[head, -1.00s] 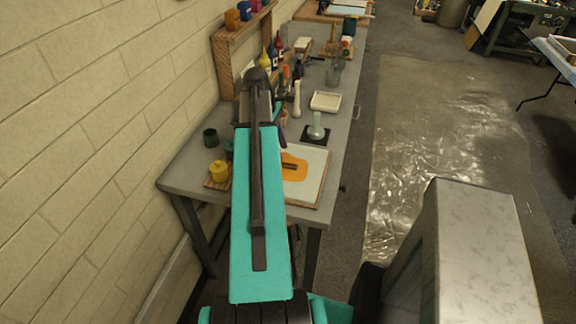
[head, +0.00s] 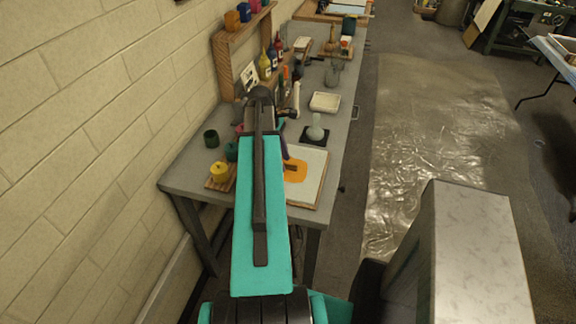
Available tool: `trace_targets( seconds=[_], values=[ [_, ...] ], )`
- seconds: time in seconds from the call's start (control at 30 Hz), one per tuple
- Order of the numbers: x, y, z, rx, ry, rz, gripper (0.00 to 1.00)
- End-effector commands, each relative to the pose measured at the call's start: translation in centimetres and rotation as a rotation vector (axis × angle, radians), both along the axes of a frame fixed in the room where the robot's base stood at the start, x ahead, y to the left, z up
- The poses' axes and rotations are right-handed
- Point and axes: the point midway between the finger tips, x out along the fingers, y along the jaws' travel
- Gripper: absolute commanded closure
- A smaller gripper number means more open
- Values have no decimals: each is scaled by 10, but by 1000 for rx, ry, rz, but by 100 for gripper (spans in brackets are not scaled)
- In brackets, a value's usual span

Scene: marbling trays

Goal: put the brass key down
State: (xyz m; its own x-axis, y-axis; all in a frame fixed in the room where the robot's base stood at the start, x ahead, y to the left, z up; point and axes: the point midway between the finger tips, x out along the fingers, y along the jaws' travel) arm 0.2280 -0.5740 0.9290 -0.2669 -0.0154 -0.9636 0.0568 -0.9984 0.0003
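I cannot make out the brass key in the head view. My teal and black arm reaches away over the workbench (head: 188,181) and covers part of its near half. My gripper cannot be made out; the arm hides the place where its end comes down. A pale board (head: 313,170) with an orange patch (head: 297,172) lies at the near right of the bench, partly behind the arm. A small dark brown shape (head: 290,166) shows on the patch beside the arm; I cannot tell what it is.
A yellow pot (head: 219,170) and a dark green pot (head: 211,138) stand left of the arm. A pale flask (head: 316,131) on a black pad and a white tray (head: 325,101) stand to the right. A wooden shelf (head: 223,66) with bottles is by the wall.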

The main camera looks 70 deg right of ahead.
Motion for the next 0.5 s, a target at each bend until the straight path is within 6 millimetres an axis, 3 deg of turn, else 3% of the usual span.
trace_targets(
  seconds=[0.5],
  values=[
    [-2,0,-7,0,0,0,61]
  ],
)
